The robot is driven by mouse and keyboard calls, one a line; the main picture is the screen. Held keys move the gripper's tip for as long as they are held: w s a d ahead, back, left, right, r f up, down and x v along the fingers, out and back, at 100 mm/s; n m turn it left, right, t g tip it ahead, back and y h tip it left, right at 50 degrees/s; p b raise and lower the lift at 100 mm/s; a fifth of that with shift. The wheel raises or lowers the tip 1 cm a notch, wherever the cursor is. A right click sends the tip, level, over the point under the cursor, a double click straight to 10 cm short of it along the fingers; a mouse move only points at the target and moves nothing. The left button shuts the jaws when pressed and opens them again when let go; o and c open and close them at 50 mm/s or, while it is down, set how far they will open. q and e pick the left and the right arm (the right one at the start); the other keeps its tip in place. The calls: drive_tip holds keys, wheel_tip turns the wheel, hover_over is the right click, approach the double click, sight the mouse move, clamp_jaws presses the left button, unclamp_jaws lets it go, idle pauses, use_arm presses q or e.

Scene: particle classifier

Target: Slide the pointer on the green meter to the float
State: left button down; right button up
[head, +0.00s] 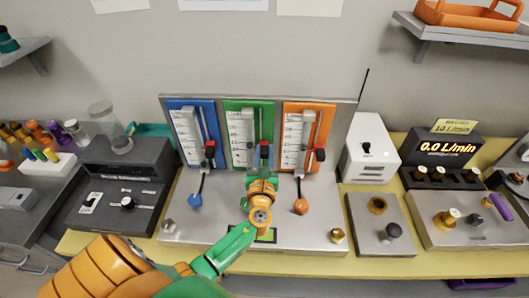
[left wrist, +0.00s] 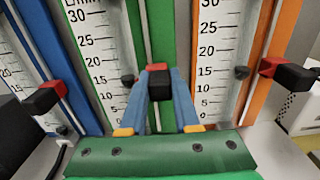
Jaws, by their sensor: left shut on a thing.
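The green meter (head: 240,110) stands upright between a blue and an orange one; its green panel also shows in the left wrist view (left wrist: 163,35). Its red and black pointer (left wrist: 158,72) is between the blue fingertips of my left gripper (left wrist: 158,85), which is shut on it. My right gripper is not in view.
The blue meter (head: 188,105) and orange meter (head: 300,115) stand close on either side; their pointers (left wrist: 45,97) and (left wrist: 288,73) stick out. A white box (head: 368,165) stands right.

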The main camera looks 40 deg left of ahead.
sight(264, 157)
use_arm(q)
drive_tip(key=c, duration=0.9)
unclamp_jaws()
drive_tip(key=shift+f, duration=0.15)
drive_tip(key=shift+s, duration=0.1)
drive_tip(key=v, duration=0.6)
drive_tip(key=shift+s+d+f+b, duration=0.1)
drive_tip(key=shift+s+b, duration=0.05)
drive_tip(key=shift+b, duration=0.25)
drive_tip(key=shift+s+d, duration=0.2)
drive_tip(key=shift+s, duration=0.15)
drive_tip(key=shift+w, duration=0.1)
